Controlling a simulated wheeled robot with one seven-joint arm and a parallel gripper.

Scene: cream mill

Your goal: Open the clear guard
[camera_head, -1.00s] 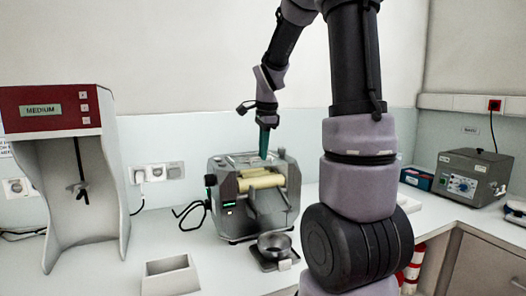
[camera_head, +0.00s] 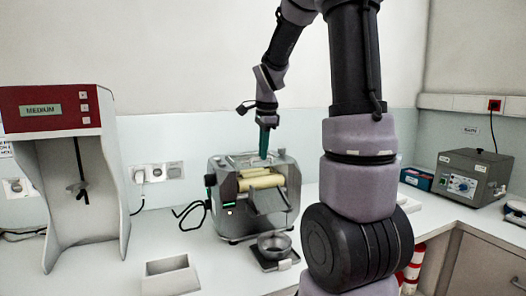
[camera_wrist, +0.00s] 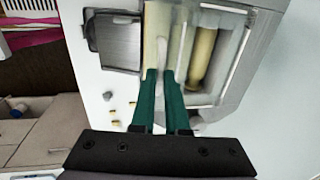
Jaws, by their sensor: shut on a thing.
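The mill (camera_head: 253,200) stands on the bench, a grey metal body with pale yellow rollers (camera_head: 262,182). The clear guard (camera_wrist: 238,60) shows in the wrist view as a transparent frame over the rollers. My gripper (camera_head: 264,155) points down at the top of the mill. In the wrist view its green fingers (camera_wrist: 162,75) are close together on a thin pale part at the guard's edge. The fingers hide part of what they hold. I cannot tell from the head view how far the guard is raised.
A small round bowl on a scale (camera_head: 274,246) stands in front of the mill. A grey open box (camera_head: 170,276) lies at the front left. A red-topped mixer (camera_head: 62,150) stands at the left, and a grey device (camera_head: 470,175) at the right. A cable lies left of the mill.

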